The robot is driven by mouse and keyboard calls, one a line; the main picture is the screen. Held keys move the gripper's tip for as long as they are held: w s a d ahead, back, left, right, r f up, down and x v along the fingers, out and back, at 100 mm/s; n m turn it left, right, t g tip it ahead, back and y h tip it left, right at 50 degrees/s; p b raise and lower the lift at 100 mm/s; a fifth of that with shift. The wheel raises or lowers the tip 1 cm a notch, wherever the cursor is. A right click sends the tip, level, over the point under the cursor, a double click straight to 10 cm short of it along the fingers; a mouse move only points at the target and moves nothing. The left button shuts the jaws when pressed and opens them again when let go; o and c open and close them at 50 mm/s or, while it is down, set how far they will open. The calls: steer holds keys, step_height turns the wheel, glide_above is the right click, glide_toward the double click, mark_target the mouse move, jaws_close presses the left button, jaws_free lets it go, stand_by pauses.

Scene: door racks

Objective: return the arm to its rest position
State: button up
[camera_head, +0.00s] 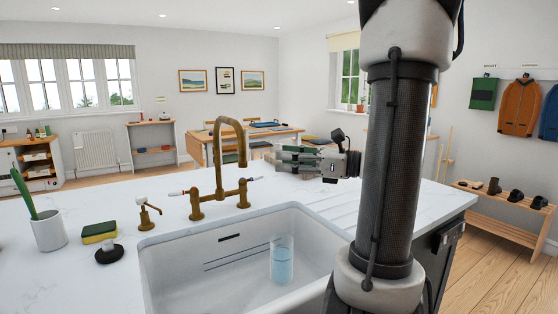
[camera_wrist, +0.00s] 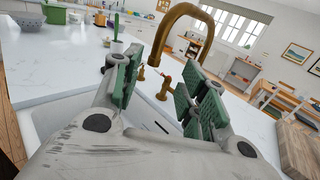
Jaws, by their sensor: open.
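My arm (camera_head: 400,150) rises large through the right of the head view, in front of the sink's right side. My gripper (camera_head: 290,157) is beyond the sink, right of the brass tap, with its fingers towards the left of the picture. In the wrist view my gripper (camera_wrist: 160,88) has its two green-padded fingers well apart, with nothing between them. The brass bridge tap (camera_wrist: 180,22) shows behind the fingers there.
A white sink (camera_head: 170,265) holds a clear glass with bluish water (camera_head: 282,262). The brass tap (camera_head: 242,150) arches behind it. A sponge (camera_head: 99,232), a black-based brush (camera_head: 109,254) and a white cup (camera_head: 48,232) stand on the left counter. A shoe rack (camera_head: 510,205) stands right.

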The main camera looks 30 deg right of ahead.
steer(key=s+d+f+n+g+h, duration=0.2)
steer(key=s+f+n+g+h, duration=0.6)
steer(key=s+f+n+g, duration=0.7)
steer(key=a+r+n+t+h, duration=0.3)
steer(key=r+n, duration=0.5)
steer(key=n, duration=0.4)
steer(key=a+t, duration=0.1)
steer(key=t, duration=0.1)
steer(key=shift+w+r+n+t+h, duration=0.15)
steer(key=shift+w+n+t+h, duration=0.15)
steer(key=shift+w+t+h, duration=0.1)
